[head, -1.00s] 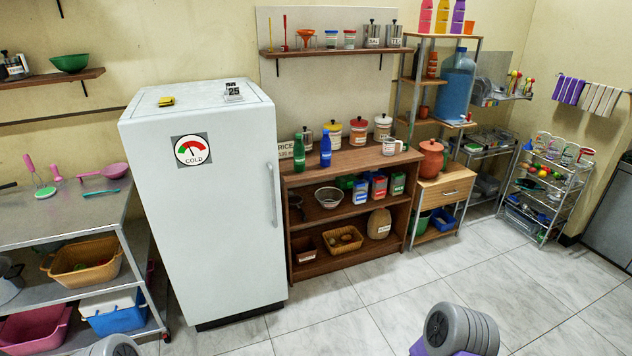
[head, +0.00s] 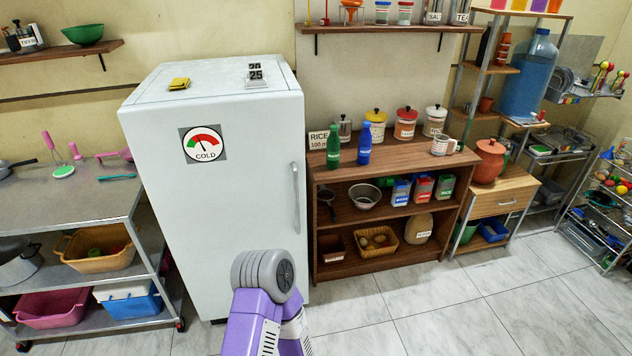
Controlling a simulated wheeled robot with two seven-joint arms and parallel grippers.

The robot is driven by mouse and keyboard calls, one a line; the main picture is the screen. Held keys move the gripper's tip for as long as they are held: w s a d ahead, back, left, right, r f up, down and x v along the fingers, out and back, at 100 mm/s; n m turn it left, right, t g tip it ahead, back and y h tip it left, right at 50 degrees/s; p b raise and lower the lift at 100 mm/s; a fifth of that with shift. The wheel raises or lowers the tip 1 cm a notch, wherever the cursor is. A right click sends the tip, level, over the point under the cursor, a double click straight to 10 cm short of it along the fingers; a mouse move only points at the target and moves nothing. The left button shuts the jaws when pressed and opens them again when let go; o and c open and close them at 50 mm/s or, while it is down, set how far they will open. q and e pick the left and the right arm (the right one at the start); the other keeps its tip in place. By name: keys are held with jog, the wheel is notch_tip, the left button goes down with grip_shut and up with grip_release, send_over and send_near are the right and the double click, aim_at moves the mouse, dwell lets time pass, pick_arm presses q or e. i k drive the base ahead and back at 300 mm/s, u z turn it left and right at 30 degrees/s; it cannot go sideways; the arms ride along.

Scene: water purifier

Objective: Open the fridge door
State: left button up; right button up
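The white fridge (head: 220,190) stands upright against the wall, left of the wooden shelf unit. Its door is shut, with a round COLD dial (head: 203,144) on it. A vertical handle (head: 296,198) runs along the door's right edge. A purple and grey arm of mine rises from the bottom of the head view, in front of the door's lower right part and below the handle. It hides part of the door. No fingertips of either gripper are visible.
A metal table (head: 60,204) with baskets below stands left of the fridge. A brown shelf unit (head: 393,171) with jars and bottles stands right of it. A yellow item (head: 179,84) and a calendar (head: 256,76) sit on the fridge top. The tiled floor (head: 450,310) in front is clear.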

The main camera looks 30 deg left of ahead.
aim_at(223, 178)
jog(key=u, duration=0.55)
jog(key=i, duration=0.9)
jog(key=u, duration=0.8)
